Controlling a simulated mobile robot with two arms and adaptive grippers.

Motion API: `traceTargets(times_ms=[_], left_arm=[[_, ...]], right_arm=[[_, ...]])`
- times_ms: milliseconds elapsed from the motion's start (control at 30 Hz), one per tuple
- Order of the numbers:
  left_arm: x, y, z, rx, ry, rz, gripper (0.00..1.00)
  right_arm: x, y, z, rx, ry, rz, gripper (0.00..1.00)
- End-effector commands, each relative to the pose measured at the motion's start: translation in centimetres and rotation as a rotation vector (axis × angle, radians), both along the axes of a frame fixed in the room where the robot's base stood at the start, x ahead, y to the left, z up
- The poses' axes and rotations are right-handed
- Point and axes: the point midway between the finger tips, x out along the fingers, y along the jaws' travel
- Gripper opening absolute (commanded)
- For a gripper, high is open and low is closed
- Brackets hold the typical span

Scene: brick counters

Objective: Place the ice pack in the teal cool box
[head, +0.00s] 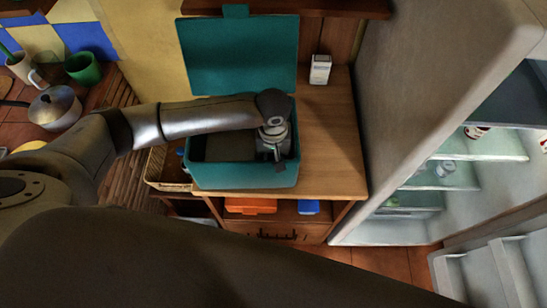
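The teal cool box (245,178) stands on the wooden counter with its lid (240,58) open and raised at the back. My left gripper (276,160) points down at the right side of the box's opening. Its fingertips are small and partly dark, so I cannot tell whether they are apart or hold anything. My forearm crosses the back of the box and hides part of its inside. I cannot make out an ice pack for certain. A flat blue item (308,207) lies on the shelf below the counter. My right gripper is out of view.
A wicker basket (168,182) is left of the box. An orange item (250,206) lies on the lower shelf. A white carton (320,69) stands at the back right. An open fridge (440,175) is at right. The counter right of the box is clear.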

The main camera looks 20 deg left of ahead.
Motion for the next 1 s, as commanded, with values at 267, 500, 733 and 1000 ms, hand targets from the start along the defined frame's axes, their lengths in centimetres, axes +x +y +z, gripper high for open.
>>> traceTargets(times_ms=[267,500,733,1000], left_arm=[[-0.5,0.4,1.0,0.014,0.009,-0.002,0.55],[-0.5,0.1,6.7,0.005,-0.002,-0.002,0.55],[-0.7,0.0,10.8,0.002,-0.006,-0.001,0.55],[-0.8,0.0,12.2,0.001,-0.005,0.000,0.55]], right_arm=[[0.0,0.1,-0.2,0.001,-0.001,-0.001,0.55],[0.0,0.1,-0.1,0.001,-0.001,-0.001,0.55],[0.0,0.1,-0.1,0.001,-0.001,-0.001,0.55],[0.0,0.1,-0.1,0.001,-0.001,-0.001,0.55]])
